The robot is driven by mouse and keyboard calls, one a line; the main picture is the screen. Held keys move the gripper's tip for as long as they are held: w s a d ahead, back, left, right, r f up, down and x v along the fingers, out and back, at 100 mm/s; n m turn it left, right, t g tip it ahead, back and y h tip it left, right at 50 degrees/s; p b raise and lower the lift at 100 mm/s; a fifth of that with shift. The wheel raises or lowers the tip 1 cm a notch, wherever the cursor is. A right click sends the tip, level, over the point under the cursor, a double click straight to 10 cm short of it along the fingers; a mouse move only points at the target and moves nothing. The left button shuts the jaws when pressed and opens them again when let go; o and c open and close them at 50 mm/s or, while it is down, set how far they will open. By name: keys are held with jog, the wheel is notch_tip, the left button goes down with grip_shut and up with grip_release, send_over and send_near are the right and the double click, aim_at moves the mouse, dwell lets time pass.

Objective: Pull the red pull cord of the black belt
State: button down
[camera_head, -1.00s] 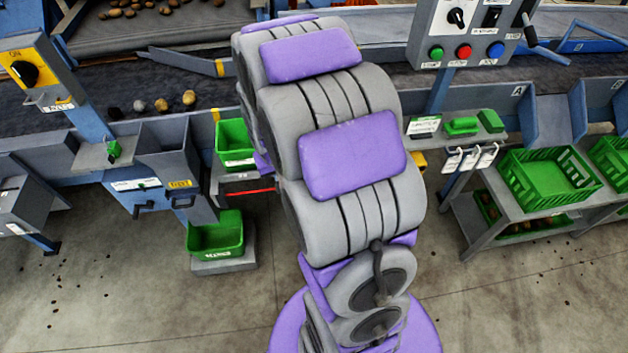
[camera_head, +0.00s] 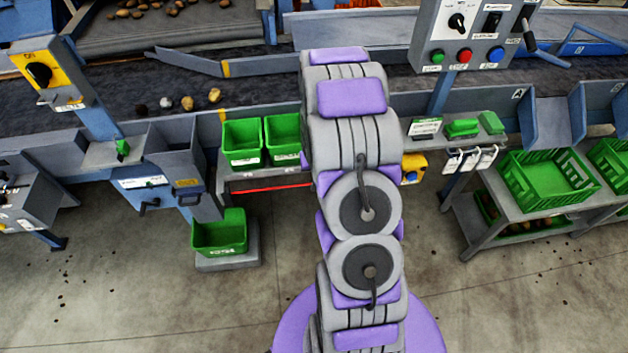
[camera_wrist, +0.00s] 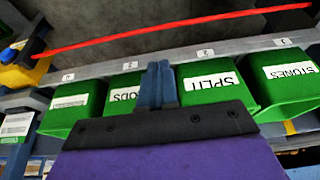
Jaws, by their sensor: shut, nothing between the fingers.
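The red pull cord (camera_head: 268,188) runs level along the front of the machine, below the green bins, in the head view. My arm hides its right part. In the wrist view the red cord (camera_wrist: 170,33) crosses the upper part, apart from my gripper (camera_wrist: 157,68). The gripper is shut and empty, with its fingertips in front of the bin row and below the cord in the picture. In the head view my arm hides the gripper. The black belt (camera_head: 290,94) runs across behind, with a few potatoes on it.
Labelled green bins, one marked SPLIT (camera_wrist: 212,82) and one STONES (camera_wrist: 283,75), stand behind my gripper. A yellow box (camera_head: 413,167) is right of my arm; it also shows in the wrist view (camera_wrist: 22,70). A lower green bin (camera_head: 220,235) stands at left. The floor in front is open.

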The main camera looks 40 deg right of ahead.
jog(key=b+x, duration=0.3)
jog(key=x, duration=1.1)
jog(key=shift+s, duration=0.3)
jog(key=shift+a, duration=0.1)
notch_tip(320, 180, down, 5)
jog(key=shift+a+r+b, duration=0.1)
jog(key=shift+r+b, duration=0.1)
jog(key=shift+b, duration=0.25)
jog(key=shift+s, duration=0.1)
